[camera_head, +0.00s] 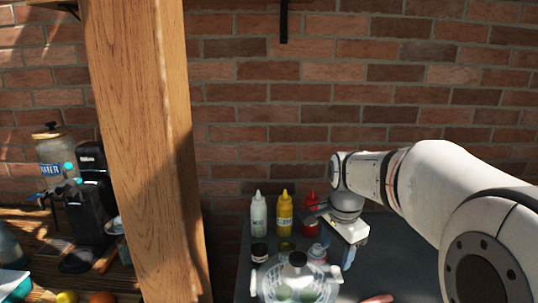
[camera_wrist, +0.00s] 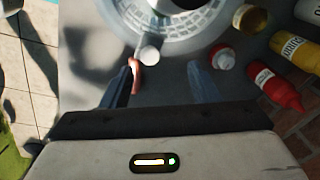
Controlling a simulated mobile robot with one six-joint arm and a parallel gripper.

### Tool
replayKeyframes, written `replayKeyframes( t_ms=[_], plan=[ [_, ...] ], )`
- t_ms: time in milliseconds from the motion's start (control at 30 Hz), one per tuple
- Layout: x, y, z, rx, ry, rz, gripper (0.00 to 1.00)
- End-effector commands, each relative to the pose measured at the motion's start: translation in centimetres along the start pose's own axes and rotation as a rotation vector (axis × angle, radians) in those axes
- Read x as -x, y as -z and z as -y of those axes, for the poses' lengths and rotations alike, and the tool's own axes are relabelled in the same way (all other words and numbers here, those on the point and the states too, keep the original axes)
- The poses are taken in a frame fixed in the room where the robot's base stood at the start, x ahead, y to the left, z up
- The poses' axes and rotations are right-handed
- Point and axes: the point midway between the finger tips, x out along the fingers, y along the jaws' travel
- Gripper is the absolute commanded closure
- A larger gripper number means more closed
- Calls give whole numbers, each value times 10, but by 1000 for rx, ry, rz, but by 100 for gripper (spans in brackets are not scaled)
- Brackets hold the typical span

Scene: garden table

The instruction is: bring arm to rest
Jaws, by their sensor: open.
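My gripper (camera_head: 345,256) hangs at the end of my white arm, which reaches in from the right over the dark grey table (camera_head: 400,255). In the wrist view its two fingers (camera_wrist: 162,78) stand apart with nothing held between them. The fingers point down toward the table, near a clear lidded bowl (camera_head: 270,283). The bowl also shows at the top of the wrist view (camera_wrist: 192,42). A reddish sausage-like piece (camera_wrist: 136,75) shows beside the left finger; whether they touch I cannot tell.
Behind the bowl stand a white bottle (camera_head: 259,218), a yellow bottle (camera_head: 285,215) and a red bottle (camera_head: 310,222), with small jars (camera_head: 259,253) before them. A wooden post (camera_head: 145,150) rises left of the table. A brick wall (camera_head: 300,100) closes the back.

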Motion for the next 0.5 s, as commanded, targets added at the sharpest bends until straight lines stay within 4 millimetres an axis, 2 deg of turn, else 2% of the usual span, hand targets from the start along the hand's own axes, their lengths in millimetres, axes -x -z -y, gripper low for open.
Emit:
replayKeyframes(
  t_ms=[33, 100, 300, 400, 500],
  plan=[
    [4, -12, -21, 116, 13, -8, 45],
    [6, -26, -48, 292, 28, -20, 45],
    [-4, -63, -118, 755, 54, -62, 45],
    [-12, -76, -143, 922, 59, -80, 45],
    [-18, -84, -158, 1032, 60, -93, 45]
  ],
)
